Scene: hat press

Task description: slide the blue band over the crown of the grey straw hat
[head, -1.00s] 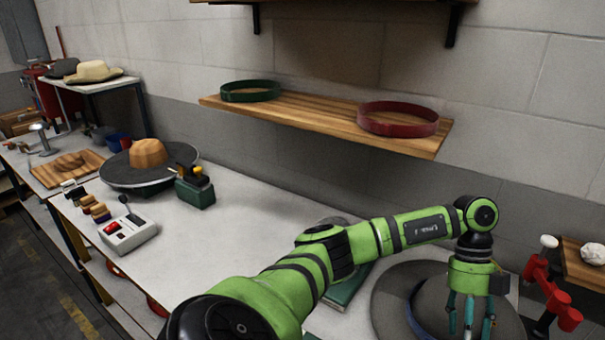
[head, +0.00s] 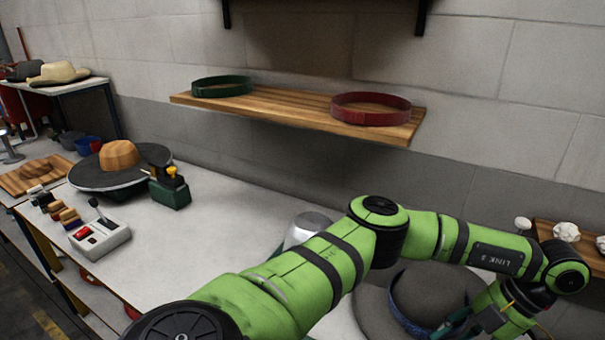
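The grey straw hat (head: 432,290) lies on the table at the lower right, partly hidden behind my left arm. The blue band (head: 402,315) shows low around the left and front of its crown, near the brim. The band's far side is hidden, so I cannot tell whether it sits level all round. My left gripper (head: 450,325) is tilted at the front right of the crown, its fingertips close to the band. I cannot tell whether they touch or grip it. My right gripper is out of view.
A wall shelf (head: 290,104) holds a green band (head: 221,86) and a red band (head: 371,108). A silver round object (head: 308,229) stands behind my arm. The middle table is clear.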

